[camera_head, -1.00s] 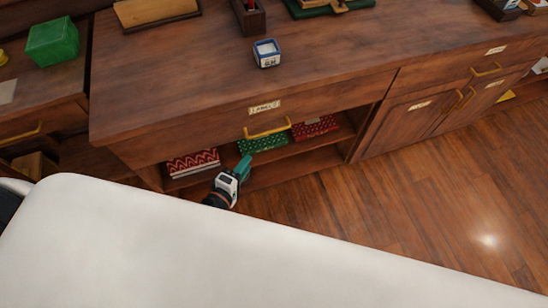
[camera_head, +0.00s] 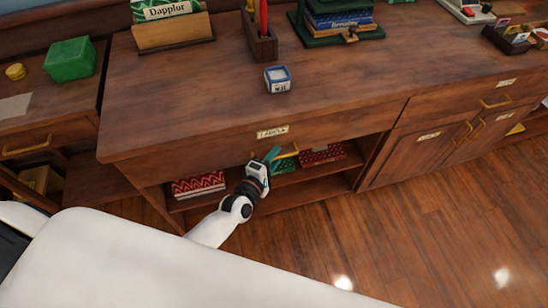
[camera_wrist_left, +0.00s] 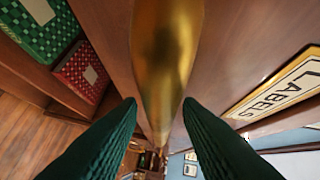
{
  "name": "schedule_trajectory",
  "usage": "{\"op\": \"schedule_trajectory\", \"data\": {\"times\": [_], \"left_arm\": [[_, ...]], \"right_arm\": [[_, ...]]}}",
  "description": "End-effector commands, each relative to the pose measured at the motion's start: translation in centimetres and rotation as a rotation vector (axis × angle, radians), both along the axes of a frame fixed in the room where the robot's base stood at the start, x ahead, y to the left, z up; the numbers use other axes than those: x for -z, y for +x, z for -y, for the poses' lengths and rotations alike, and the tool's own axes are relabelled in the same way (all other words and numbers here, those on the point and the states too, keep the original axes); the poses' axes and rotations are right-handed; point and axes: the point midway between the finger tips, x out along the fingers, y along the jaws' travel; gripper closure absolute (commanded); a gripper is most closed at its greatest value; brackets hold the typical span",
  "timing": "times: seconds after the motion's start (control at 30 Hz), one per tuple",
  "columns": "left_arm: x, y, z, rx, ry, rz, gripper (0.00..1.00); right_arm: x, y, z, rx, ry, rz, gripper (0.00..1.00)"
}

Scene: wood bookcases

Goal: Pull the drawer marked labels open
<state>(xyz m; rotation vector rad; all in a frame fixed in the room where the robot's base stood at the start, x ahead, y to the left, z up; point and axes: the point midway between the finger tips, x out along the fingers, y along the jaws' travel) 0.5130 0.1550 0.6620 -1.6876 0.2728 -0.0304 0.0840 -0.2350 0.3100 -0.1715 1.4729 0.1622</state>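The drawer marked labels (camera_head: 215,147) is in the wooden counter in the head view, its front flush and shut. Its label plate (camera_head: 272,131) also shows at the right of the left wrist view, reading "LABELS". Its brass handle (camera_head: 289,152) is partly hidden behind my left gripper (camera_head: 272,155). In the left wrist view the handle (camera_wrist_left: 165,50) runs between the two green fingers of that gripper, which stand apart on either side of it. I cannot tell whether they touch it. My right gripper is not in view.
Below the drawer an open shelf holds patterned boxes, a red zigzag one (camera_head: 198,187) and a red dotted one (camera_head: 322,155). A small blue-and-white box (camera_head: 277,80) sits on the countertop. Cabinet doors (camera_head: 430,150) stand to the right. The wooden floor (camera_head: 400,230) in front is clear.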

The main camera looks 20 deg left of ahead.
Motion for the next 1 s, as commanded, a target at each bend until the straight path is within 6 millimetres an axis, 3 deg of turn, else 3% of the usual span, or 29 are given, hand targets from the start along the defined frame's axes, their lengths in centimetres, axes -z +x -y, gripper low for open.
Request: {"op": "schedule_trajectory", "data": {"times": [0.27,0.5,0.83,1.0], "left_arm": [[0.0,0.2,0.1,0.001,0.0,0.0,0.68],[0.0,0.2,0.1,0.001,0.0,0.0,1.0],[0.0,-0.1,0.2,0.001,0.0,-0.001,1.0],[0.0,-1.4,1.1,0.001,-0.001,-0.004,1.0]], "right_arm": [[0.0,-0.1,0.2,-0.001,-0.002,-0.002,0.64],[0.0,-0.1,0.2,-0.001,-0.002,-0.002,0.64],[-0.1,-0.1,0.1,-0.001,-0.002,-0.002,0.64],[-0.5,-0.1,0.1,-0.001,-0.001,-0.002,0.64]]}}
